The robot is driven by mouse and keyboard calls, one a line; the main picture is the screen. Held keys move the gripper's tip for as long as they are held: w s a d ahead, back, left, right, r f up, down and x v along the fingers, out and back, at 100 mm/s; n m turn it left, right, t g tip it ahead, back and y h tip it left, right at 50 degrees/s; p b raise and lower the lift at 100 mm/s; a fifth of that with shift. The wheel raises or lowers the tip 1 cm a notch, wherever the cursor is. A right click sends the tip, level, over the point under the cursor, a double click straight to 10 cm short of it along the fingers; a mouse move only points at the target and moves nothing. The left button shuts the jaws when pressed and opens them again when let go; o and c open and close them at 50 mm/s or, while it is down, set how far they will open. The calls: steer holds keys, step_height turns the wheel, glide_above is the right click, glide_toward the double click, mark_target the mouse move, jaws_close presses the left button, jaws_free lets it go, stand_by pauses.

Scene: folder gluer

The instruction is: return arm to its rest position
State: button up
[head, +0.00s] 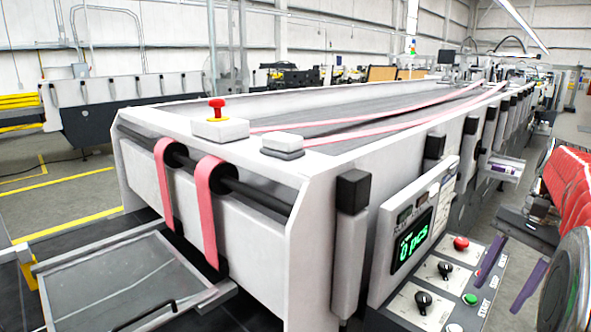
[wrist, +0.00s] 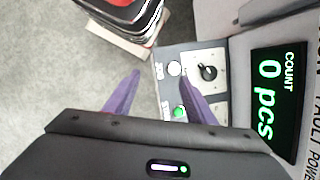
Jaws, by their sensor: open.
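My gripper (head: 498,295) is at the lower right in the head view, with its two purple fingers spread apart and nothing between them. The fingers point toward the control panel (head: 404,304) of the folder gluer (head: 250,255). In the wrist view my gripper (wrist: 160,78) shows open, with one finger over grey floor and the other overlapping the panel beside the green button (wrist: 180,112). Whether that finger touches the panel cannot be told. My arm is partly cut off at the right edge of the head view.
The panel carries a red button (head: 461,243), a green button (head: 470,299), black knobs (head: 445,268) and a display (head: 412,240) reading 0 pcs. A red emergency button (head: 216,108) sits on top. A tray (head: 120,285) stands lower left. Floor shows at far left.

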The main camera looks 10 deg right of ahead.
steer(key=a+f+n+t+h, duration=0.2)
steer(key=a+f+n+h, duration=0.3)
steer(key=a, duration=0.5)
steer(key=s+a+f+n+t, duration=0.1)
steer(key=s+a+n, duration=0.3)
steer(key=a, duration=0.6)
steer(key=s+a+f+n+t+y, duration=0.1)
steer(key=s+a+n+t, duration=0.2)
steer(key=a, duration=0.7)
steer(key=shift+s+a+n, duration=0.35)
steer(key=shift+a+n, duration=0.05)
steer(key=shift+n, duration=0.5)
steer(key=shift+c, duration=0.5)
